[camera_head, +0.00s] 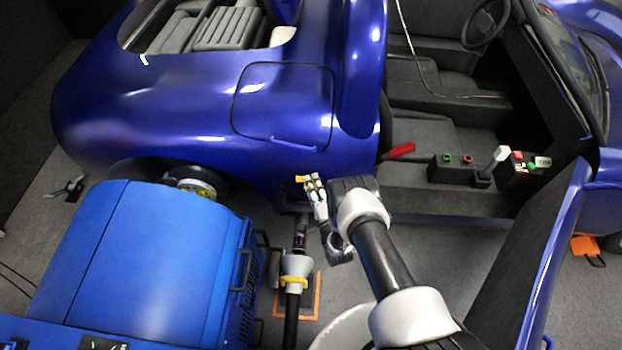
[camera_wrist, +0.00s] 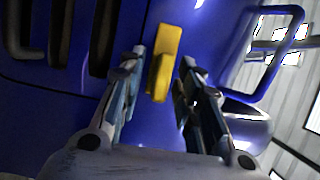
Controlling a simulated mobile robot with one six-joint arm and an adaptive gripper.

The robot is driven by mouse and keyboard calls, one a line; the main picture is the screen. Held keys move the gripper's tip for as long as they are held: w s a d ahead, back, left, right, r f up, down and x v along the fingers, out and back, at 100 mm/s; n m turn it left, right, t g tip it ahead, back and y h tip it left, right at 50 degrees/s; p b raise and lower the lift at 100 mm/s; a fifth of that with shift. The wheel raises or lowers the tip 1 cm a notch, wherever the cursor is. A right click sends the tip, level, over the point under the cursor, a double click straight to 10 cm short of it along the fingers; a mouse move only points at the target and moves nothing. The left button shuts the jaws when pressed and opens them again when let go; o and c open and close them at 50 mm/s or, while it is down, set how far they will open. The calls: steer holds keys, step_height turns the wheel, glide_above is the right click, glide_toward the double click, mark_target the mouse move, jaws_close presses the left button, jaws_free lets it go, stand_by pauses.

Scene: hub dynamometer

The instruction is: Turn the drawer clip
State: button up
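A yellow clip (camera_wrist: 165,62), a flat upright bar tilted slightly, is on a blue surface in the wrist view. My gripper (camera_wrist: 162,58) is open, with one finger on each side of the clip. The left finger is close to the clip's edge; I cannot tell if it touches. A gap shows between the clip and the right finger. In the head view my gripper (camera_head: 313,188) is low beside the blue car's flank, behind the door opening. A small yellow spot shows at its tip; I cannot tell if it is the clip.
A blue machine cabinet (camera_head: 160,260) stands at the left, below the blue car's rear (camera_head: 190,110). A hose with a yellow-banded fitting (camera_head: 295,281) rises beside my arm. The open car door (camera_head: 530,260) is at the right. In the wrist view a blue loop handle (camera_wrist: 285,60) is at right.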

jaws_close()
stand_by(0.4)
steer(key=shift+r+n, duration=0.15)
steer(key=shift+n, duration=0.15)
steer(key=shift+n+g+h+p, duration=0.3)
steer(key=shift+n+g+p, duration=0.2)
steer(key=shift+n+p, duration=0.45)
steer(key=n+h, duration=0.1)
steer(key=n, duration=0.2)
steer(key=shift+g+p, duration=0.35)
steer(key=shift+g, duration=0.05)
steer(key=n+g+h, duration=0.1)
steer(key=n+h, duration=0.1)
steer(key=n, duration=0.2)
steer(key=shift+a+h, duration=0.1)
steer(key=shift+h, duration=0.2)
steer(key=n+h+b, duration=0.1)
steer(key=n+h, duration=0.1)
steer(key=n, duration=0.1)
steer(key=shift+n+h, duration=0.3)
steer(key=shift+n, duration=0.05)
